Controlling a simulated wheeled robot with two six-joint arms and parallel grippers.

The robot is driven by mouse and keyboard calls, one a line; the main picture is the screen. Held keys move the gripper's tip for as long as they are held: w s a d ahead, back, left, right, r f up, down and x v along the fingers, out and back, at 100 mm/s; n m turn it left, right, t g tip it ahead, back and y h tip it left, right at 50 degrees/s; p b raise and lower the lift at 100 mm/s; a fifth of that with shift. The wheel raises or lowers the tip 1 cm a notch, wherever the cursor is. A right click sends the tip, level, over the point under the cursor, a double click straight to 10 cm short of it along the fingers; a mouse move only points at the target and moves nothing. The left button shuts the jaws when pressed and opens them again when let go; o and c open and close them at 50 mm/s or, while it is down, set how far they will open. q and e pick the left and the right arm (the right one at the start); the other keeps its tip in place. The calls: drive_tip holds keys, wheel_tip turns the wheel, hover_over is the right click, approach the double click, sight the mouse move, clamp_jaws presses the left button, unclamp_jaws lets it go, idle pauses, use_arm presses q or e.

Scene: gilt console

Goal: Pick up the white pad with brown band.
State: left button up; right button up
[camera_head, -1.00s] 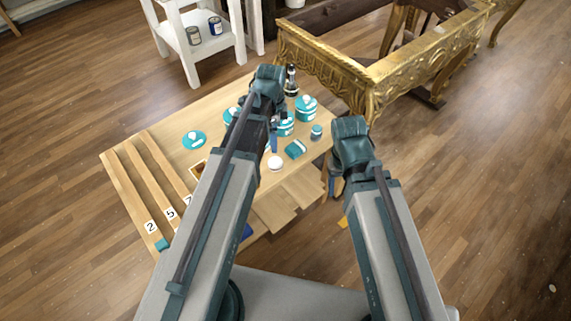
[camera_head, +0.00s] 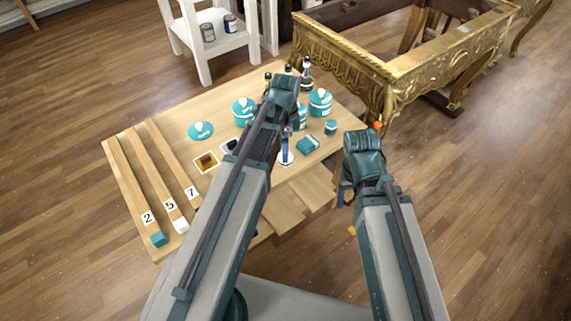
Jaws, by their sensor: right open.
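A small round white thing (camera_head: 285,159) lies on the wooden table near its front edge; it may be the white pad, but no brown band can be made out on it. My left gripper (camera_head: 286,148) is over it, mostly hidden by my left wrist; a blue finger shows just above the white thing, and whether they touch is unclear. My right gripper (camera_head: 345,191) is open, pointing down off the table's right front edge, partly hidden by its wrist. A white block (camera_head: 181,226) sits at the end of the strip marked 5.
The wooden table (camera_head: 172,118) holds teal-lidded jars (camera_head: 320,102), a teal lid (camera_head: 201,130), a teal box (camera_head: 307,145), a white-edged brown square (camera_head: 206,162) and dark bottles (camera_head: 306,72). Three wooden strips lie left. A gilt console frame (camera_head: 385,70) stands close behind on the right.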

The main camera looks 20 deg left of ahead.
use_arm(q)
wheel_tip(320, 180, down, 5)
drive_tip(key=b, duration=0.5)
drive_tip(key=shift+f, duration=0.15)
drive_tip(key=c, duration=1.4)
drive_tip(key=shift+r, duration=0.2)
